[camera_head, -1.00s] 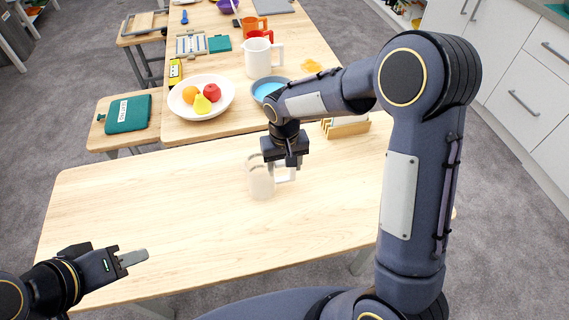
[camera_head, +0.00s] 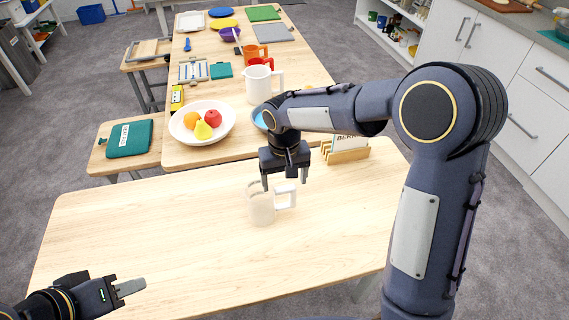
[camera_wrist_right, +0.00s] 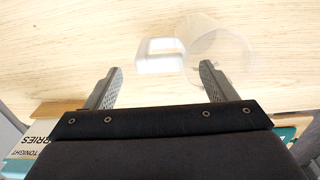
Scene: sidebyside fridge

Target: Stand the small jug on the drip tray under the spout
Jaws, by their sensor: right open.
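A small pale, see-through jug (camera_head: 261,208) with a white handle (camera_head: 285,197) stands upright on the near wooden table. My right gripper (camera_head: 285,186) is open and empty just above the jug, its fingers pointing down near the handle. In the right wrist view the jug's round body (camera_wrist_right: 222,52) is right of centre, and its handle (camera_wrist_right: 160,48) shows just beyond the gap between the open fingers (camera_wrist_right: 161,68). My left gripper (camera_head: 130,288) is at the lower left, seen side-on, away from the jug. I see no drip tray or spout.
A fruit bowl (camera_head: 180,136), a larger white jug (camera_head: 260,86), and red and orange jugs (camera_head: 255,52) stand on the far table. A wooden rack (camera_head: 346,154) holding a card is behind my right gripper. The near table's left half is clear.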

